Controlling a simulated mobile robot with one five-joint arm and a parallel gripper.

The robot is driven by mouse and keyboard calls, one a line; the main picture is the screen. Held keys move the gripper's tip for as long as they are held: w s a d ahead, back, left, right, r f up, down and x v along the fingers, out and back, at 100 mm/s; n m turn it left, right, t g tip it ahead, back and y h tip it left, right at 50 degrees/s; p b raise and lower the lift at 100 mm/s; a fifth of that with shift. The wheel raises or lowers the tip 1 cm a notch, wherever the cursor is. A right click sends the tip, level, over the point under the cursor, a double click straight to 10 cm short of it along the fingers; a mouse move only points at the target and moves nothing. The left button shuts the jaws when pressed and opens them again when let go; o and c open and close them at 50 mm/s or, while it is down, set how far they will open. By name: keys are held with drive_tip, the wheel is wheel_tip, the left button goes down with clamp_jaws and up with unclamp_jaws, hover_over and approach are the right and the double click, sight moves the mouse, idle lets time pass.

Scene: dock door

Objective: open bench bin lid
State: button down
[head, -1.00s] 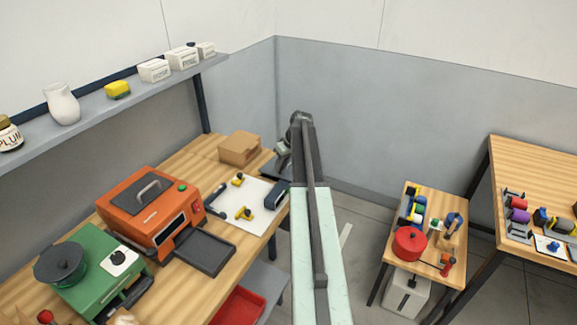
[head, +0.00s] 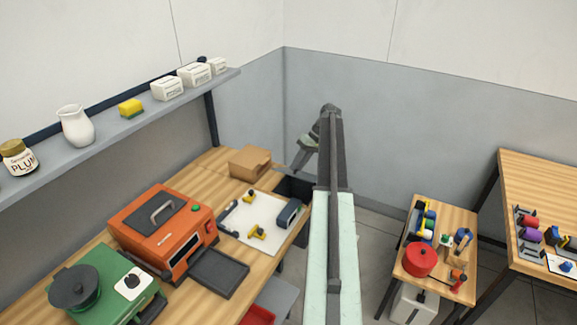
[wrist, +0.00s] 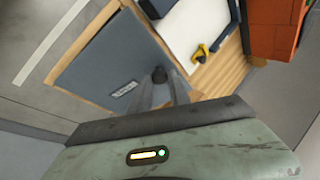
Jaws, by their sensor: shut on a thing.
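The bin lid (wrist: 105,65) is a flat grey-blue panel with a small label and a dark knob (wrist: 158,75), seen in the wrist view. My gripper (wrist: 161,90) is shut on the knob, with one finger on each side of it. In the head view my gripper (head: 300,160) is above the far right end of the bench (head: 215,158). A thin grey edge beneath it looks like the lid, raised off the bench. Below it a dark bin opening (head: 293,188) shows in the bench top. My arm hides part of this area.
A cardboard box (head: 250,162) stands just left of the opening. A white mat (head: 240,222) with yellow-and-black pieces and a dark blue block (head: 289,213) lie nearer. An orange machine (head: 163,232) is further left. The wall shelf (head: 110,135) runs above the bench.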

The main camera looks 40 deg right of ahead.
drive_tip(key=shift+w+d+r+y, duration=0.25)
drive_tip(key=shift+d+r+y, duration=0.3)
drive_tip(key=shift+d, duration=0.15)
drive_tip(key=c, duration=1.2)
unclamp_jaws()
drive_tip(key=shift+c, duration=0.2)
drive_tip(key=shift+r, duration=0.1)
